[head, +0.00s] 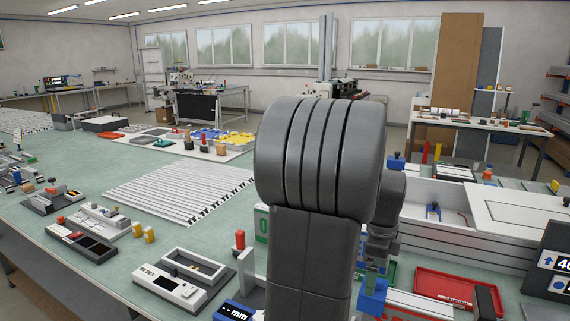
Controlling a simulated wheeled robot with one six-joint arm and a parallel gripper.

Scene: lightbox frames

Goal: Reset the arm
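My arm rises in the middle of the head view, with a large dark grey link and rounded joint (318,155) close to the camera. A smaller grey wrist part (384,235) of mine shows behind it on the right, pointing down over the workbench (80,180). The large link covers much of what lies behind it. My gripper's fingers cannot be made out at the lower end of the wrist, among the blue and grey parts there, so whether they are open, shut or holding something does not show.
A red tray (458,291) lies right of my wrist, near a white walled box (470,228). White slats (180,189) lie left of my arm. Grey-and-white devices (172,288) stand at the front left. Small green bench patches are clear between things.

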